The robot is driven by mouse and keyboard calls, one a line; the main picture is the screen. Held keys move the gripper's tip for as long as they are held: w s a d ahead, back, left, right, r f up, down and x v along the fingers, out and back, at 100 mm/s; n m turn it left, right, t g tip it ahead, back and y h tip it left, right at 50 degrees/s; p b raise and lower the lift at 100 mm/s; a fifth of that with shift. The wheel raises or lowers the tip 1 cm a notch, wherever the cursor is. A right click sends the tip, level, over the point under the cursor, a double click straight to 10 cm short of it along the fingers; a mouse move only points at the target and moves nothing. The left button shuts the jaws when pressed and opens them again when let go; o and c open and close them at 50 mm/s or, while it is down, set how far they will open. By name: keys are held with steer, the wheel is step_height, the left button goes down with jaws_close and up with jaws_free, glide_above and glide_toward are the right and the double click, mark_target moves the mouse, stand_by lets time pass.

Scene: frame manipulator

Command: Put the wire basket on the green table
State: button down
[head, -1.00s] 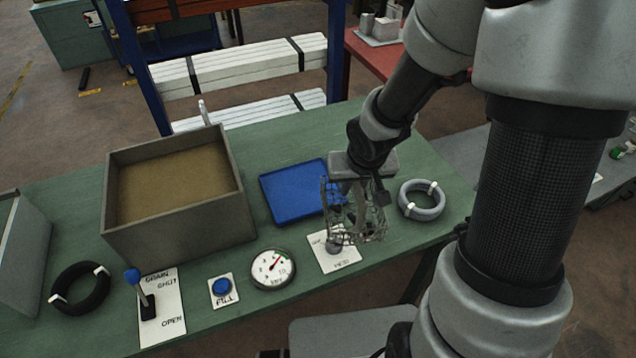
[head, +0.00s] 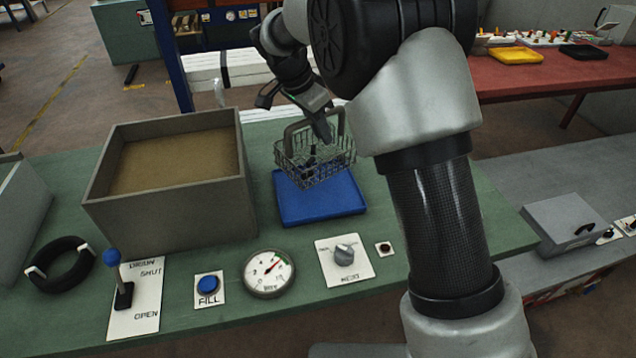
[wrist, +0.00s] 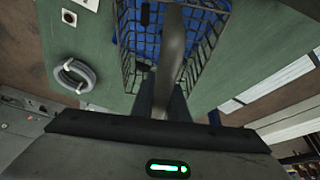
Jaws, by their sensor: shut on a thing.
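The wire basket (head: 316,160) is a grey mesh basket with a raised handle. It hangs from my gripper (head: 322,128), which is shut on the handle. In the head view the basket overlaps the far part of the blue tray (head: 320,200) and looks raised above it; the exact gap cannot be told. In the wrist view the basket (wrist: 205,45) shows at the top, with the handle between my fingers (wrist: 168,100) and blue seen through the mesh. The green table (head: 225,268) lies below.
A large grey bin (head: 165,215) stands left of the tray. A lever (head: 122,285), a blue FILL button (head: 208,285), a gauge (head: 268,272) and a knob plate (head: 343,262) line the near edge. A grey coil (wrist: 75,75) lies on the table in the wrist view.

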mark_target(320, 159)
step_height(320, 159, down, 9)
steer(key=shift+f, duration=0.15)
stand_by(0.4)
steer(key=shift+f+b, duration=0.2)
steer(key=shift+b, duration=0.2)
steer(key=c, duration=1.7)
jaws_free()
steer(key=shift+d+r, duration=0.1)
steer(key=shift+c, duration=0.2)
